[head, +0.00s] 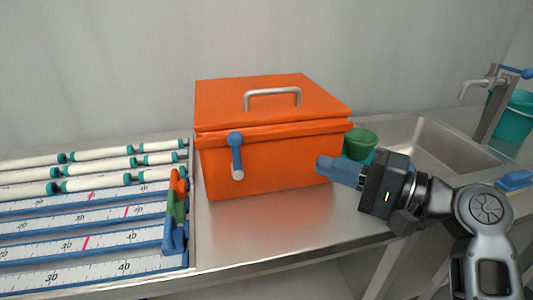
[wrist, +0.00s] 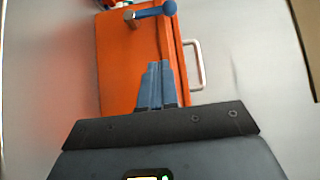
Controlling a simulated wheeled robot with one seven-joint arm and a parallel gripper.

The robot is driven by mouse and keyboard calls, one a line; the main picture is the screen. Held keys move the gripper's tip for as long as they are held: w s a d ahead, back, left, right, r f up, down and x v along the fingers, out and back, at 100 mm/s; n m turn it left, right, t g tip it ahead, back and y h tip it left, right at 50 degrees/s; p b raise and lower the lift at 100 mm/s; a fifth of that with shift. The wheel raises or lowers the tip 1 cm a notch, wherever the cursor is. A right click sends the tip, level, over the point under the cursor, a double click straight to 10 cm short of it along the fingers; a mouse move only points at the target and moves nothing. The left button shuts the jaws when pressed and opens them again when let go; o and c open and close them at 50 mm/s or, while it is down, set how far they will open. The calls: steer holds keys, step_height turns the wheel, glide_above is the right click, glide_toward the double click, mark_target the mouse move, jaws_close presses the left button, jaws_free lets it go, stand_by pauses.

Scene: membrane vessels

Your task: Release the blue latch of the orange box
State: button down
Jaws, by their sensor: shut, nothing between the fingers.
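The orange box (head: 270,165) stands on the steel counter with its lid down and a grey handle on top. Its blue latch (head: 235,148) is on the front face, left of the middle, with a blue upper part at the lid seam and a pale lower end hanging down. The latch also shows in the wrist view (wrist: 165,9), near the top. My gripper (head: 322,163) is at the box's right front corner, right of the latch and apart from it. Its blue fingers are together and empty, and in the wrist view (wrist: 158,66) they point over the orange face toward the latch side.
Blue ruler trays (head: 75,240) and white tubes with teal caps (head: 100,152) lie to the left. A green bowl (head: 360,140) stands behind my gripper. A sink (head: 440,145) is at the right. The counter in front of the box is bare.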

mark_target(236, 157)
steer(key=s+a+p+x, duration=0.1)
steer(key=s+x, duration=0.1)
steer(key=x, duration=1)
steer(key=shift+a+p, duration=0.3)
steer(key=shift+a, duration=0.2)
steer(key=shift+s, duration=0.1)
steer(key=shift+r, duration=0.1)
